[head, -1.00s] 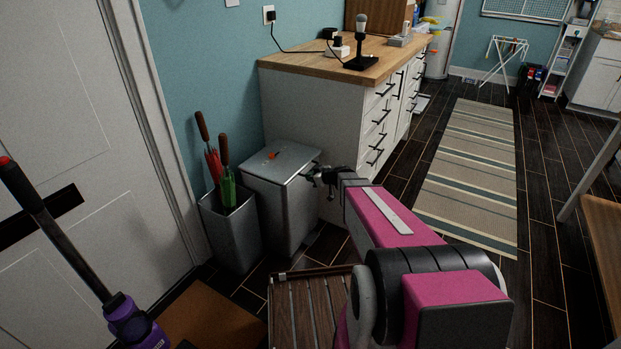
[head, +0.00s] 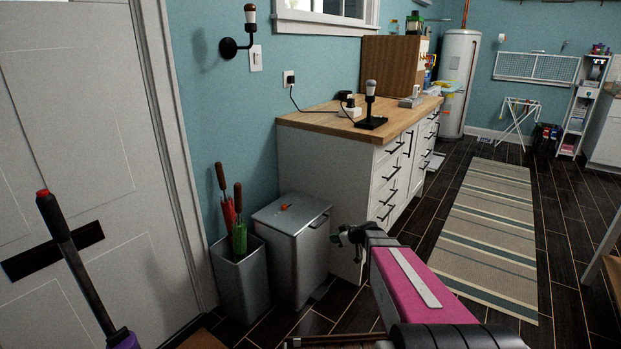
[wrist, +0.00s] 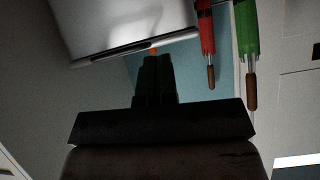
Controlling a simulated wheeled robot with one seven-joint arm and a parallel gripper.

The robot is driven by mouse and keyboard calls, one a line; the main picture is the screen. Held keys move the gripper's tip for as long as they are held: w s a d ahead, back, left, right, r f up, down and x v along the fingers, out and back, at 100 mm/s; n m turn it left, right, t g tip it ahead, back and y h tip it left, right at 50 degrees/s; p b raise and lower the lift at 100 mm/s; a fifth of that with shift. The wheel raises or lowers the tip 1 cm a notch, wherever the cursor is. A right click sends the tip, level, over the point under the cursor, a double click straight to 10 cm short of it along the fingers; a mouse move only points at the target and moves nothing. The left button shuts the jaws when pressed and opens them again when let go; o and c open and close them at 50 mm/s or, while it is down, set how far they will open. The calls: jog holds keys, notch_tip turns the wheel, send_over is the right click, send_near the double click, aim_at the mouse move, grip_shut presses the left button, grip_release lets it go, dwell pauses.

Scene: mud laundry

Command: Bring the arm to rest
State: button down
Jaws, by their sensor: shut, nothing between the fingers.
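My gripper (head: 345,236) is at the end of my pink arm, just right of the grey lidded bin (head: 294,262) in the head view. Its dark fingers (wrist: 155,62) are together and empty in the wrist view. Beyond the fingers there, the bin (wrist: 115,28) shows at the top with a small orange-red item on it at the fingertips. I cannot tell whether the gripper touches the bin.
An open grey stand (head: 240,282) holds a red umbrella (head: 228,208) and a green umbrella (head: 239,234), left of the bin. A white cabinet (head: 325,170) with a wooden top stands behind. A purple-and-black stick appliance (head: 78,262) is at left. The striped rug (head: 490,235) is clear.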

jog(key=s+d+r+m+g+h, duration=0.1)
jog(key=s+d+m+g+h, duration=0.1)
jog(key=s, duration=0.9)
jog(key=s+d+r+m+g+h, duration=0.1)
jog(key=s+m+g+h, duration=0.4)
jog(key=s, duration=0.7)
jog(key=shift+d+r+m+h, duration=0.35)
jog(key=shift+r+m+h, duration=0.15)
jog(key=shift+m+h, duration=0.6)
